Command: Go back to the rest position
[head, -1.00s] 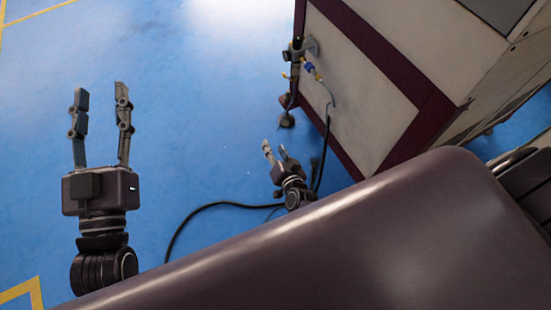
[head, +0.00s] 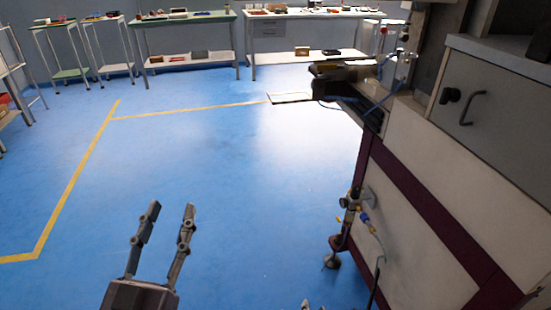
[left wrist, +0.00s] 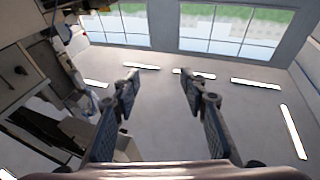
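My left gripper (head: 171,212) is at the lower left of the head view, pointing up, with its two dark fingers apart and nothing between them. The left wrist view also shows its open, empty fingers (left wrist: 161,86), with windows and ceiling lights behind. Of my right gripper (head: 312,305), only the tips show at the bottom edge of the head view; they look apart, and the rest is cut off. Both grippers are clear of the machine in the head view.
The coil winder's cabinet (head: 409,245), pale with dark red edges, fills the right side. Valve fittings (head: 355,205) and a cable stick out on its near side. Blue floor (head: 220,170) with yellow lines is open to the left. Tables (head: 190,20) stand along the back wall.

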